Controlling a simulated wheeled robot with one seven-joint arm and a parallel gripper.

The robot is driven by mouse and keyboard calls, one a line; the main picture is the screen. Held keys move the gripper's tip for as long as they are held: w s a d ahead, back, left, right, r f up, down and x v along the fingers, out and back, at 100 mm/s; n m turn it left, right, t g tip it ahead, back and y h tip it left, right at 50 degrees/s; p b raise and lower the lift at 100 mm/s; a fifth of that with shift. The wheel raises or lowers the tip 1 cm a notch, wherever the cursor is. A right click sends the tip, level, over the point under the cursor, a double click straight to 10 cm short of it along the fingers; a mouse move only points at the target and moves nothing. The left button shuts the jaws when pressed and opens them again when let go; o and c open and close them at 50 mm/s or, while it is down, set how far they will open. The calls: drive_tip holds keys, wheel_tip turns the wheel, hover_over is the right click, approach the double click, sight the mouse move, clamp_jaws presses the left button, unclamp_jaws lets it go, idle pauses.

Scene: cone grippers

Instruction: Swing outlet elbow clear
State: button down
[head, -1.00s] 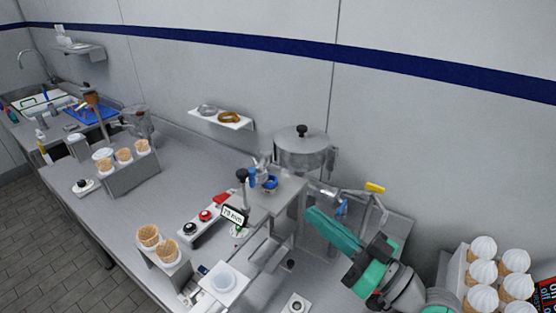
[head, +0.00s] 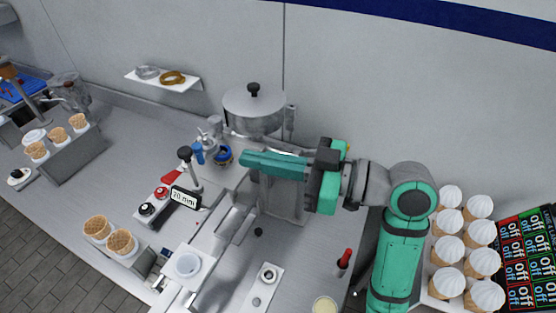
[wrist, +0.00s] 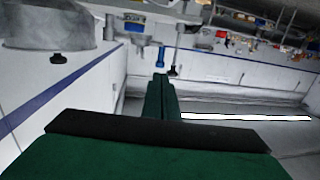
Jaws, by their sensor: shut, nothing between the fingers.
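The steel hopper (head: 253,108) with its black-knobbed lid stands against the back wall. Pipework (head: 240,136) runs along its lower front, beside a blue handle (head: 198,154) and a blue-ringed part (head: 223,156). My gripper (head: 245,161) is shut and empty, its green fingers pointing left across the front of the hopper. The gripper and fingers hide much of the pipework, so I cannot make out the outlet elbow clearly or tell whether they touch it. A bit of yellow (head: 347,147) shows behind my gripper. In the wrist view the closed fingers (wrist: 160,78) point toward the blue handle (wrist: 161,57).
A post with a black knob (head: 185,153) and a "70 mm" sign (head: 185,197) stand left of the fingers. A wall shelf (head: 165,80) holds two rings. Cones with white tops (head: 450,222) stand at right. A red-handled tool (head: 345,258) is on the counter.

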sight(202, 150)
drive_tip(key=x, duration=0.8)
